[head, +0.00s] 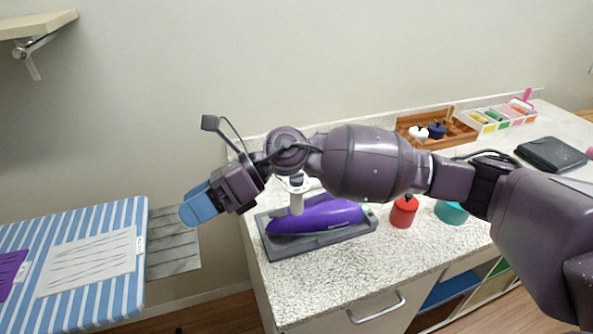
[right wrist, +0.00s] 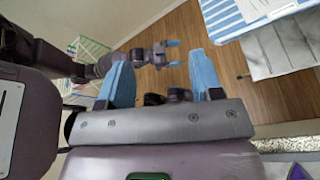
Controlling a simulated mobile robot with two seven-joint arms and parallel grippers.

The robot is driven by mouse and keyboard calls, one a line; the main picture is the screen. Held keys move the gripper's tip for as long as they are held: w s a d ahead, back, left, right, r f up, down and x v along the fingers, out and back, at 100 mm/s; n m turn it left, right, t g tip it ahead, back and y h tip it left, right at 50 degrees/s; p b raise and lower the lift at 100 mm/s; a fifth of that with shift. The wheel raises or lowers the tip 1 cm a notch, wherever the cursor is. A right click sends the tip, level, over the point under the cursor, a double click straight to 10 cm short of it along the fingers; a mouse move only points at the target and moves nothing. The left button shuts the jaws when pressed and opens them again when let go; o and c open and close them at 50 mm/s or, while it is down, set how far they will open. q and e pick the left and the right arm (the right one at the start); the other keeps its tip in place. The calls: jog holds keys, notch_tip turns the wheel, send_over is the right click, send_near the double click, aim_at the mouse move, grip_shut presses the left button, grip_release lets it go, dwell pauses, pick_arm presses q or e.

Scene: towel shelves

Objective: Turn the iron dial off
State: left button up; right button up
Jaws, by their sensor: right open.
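The purple iron (head: 318,214) lies in a dark grey tray (head: 330,241) on the speckled counter. My right arm crosses above and hides part of it. A pale upright piece (head: 296,202) shows by the iron under the arm; I cannot tell whether it is the dial. My right gripper (head: 193,206) is left of the iron, past the counter edge, touching nothing. In the right wrist view my right gripper (right wrist: 162,82) is open and empty. My left gripper (right wrist: 174,54) shows farther off there, fingers apart and empty. A purple bit of the iron (right wrist: 299,172) shows at the bottom right corner.
A striped ironing board (head: 125,296) with sheets on it stands at the left, a gap away from the counter (head: 330,285). A red pot (head: 403,212) and a teal pot (head: 451,212) stand right of the iron. A wooden tray (head: 460,132) is behind.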

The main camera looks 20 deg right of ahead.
jog(key=w+d+r+n+t+h, duration=0.1)
jog(key=w+d+r+n+h, duration=0.1)
jog(key=w+d+h, duration=0.65)
jog(key=w+d+r+n+t+h, duration=0.25)
jog(key=d+h, duration=0.35)
jog(key=d, duration=0.6)
jog(key=shift+g, duration=0.45)
jog(key=f, duration=0.7)
jog(key=f+p, duration=0.1)
jog(key=f, duration=0.3)
jog(key=shift+w+a+f, duration=0.15)
jog(key=shift+w+a, duration=0.05)
jog(key=shift+a, duration=0.1)
jog(key=shift+c, duration=0.2)
jog(key=c, duration=0.9)
jog(key=shift+m, duration=0.25)
